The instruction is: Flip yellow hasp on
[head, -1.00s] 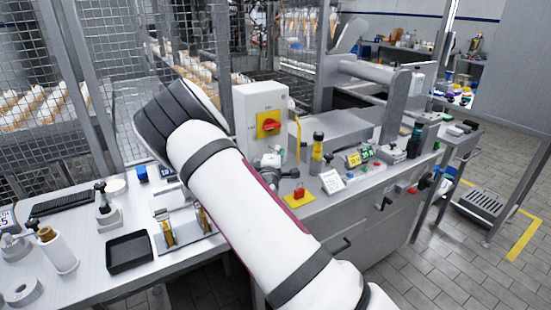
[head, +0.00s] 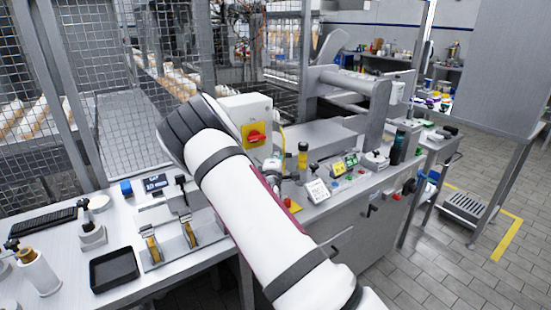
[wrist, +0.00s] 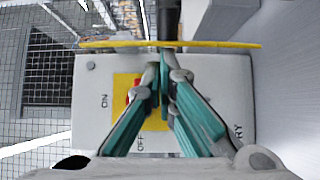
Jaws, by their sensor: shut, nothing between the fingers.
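The yellow hasp (wrist: 200,44) shows edge-on in the wrist view as a thin bar crossing one edge of the switch box. It stands out from the box rather than lying flat on its face. The pale box (head: 232,107) carries a red knob (head: 256,139) on a yellow plate, with ON and OFF marks in the wrist view. My gripper (wrist: 162,85) is shut and empty in front of the plate, its teal fingers partly covering the knob. Their tips point toward the hasp; I cannot tell if they touch it.
The box stands on a bench with a padlock-like red piece (head: 289,204), a yellow-black cylinder (head: 302,158) and display signs beside it. A black tray (head: 114,269) and clamps are at left. Wire mesh fencing (head: 50,70) stands behind.

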